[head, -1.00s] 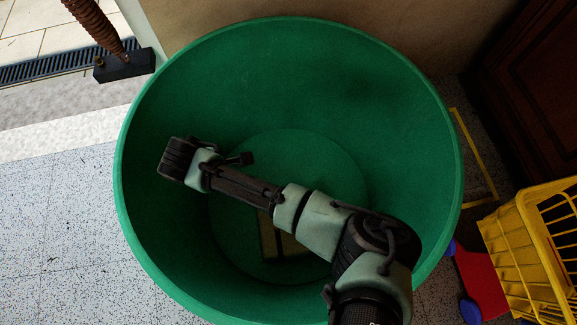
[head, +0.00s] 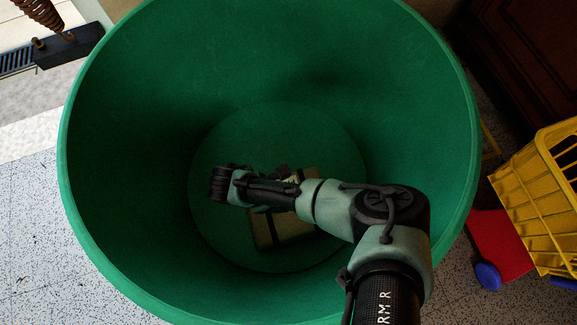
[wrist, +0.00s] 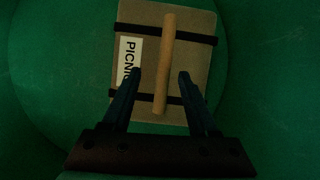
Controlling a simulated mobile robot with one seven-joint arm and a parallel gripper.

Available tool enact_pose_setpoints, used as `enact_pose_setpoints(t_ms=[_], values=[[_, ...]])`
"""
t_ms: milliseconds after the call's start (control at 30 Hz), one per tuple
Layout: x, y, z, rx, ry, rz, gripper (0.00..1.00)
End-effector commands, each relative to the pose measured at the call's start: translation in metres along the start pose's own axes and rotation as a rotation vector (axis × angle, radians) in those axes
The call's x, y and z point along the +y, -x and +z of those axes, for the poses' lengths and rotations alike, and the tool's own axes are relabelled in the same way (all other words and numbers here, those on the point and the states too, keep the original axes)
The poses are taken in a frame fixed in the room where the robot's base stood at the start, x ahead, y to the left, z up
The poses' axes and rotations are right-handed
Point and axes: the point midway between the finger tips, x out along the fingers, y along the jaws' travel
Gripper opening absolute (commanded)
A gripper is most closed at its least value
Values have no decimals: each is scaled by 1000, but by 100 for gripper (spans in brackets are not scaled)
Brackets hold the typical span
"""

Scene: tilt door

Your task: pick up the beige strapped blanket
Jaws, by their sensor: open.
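The beige strapped blanket (head: 281,230) lies on the floor of the large green round tub (head: 120,130), partly hidden by my arm in the head view. In the wrist view the blanket (wrist: 190,62) shows two dark straps, a white label reading "PICNI…" and a tan wooden handle (wrist: 166,65) running lengthwise. My gripper (wrist: 160,75) is open, with one finger on each side of the lower part of the handle in the picture. The fingers appear above the blanket; I cannot tell whether they touch it.
The tub's high walls surround my arm. A yellow crate (head: 545,190) and a red thing with blue wheels (head: 502,243) stand outside at the right. A dark wooden panel (head: 530,65) is at the upper right. Speckled floor (head: 35,220) lies at the left.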

Motion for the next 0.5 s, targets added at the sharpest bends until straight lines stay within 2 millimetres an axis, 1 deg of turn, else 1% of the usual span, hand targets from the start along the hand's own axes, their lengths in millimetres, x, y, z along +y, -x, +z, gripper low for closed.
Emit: enact_pose_setpoints(t_ms=[167,400,500], values=[[-1,-10,0,0,0,1,60],[-8,-39,1,0,0,0,60],[-6,-50,1,0,-1,1,60]])
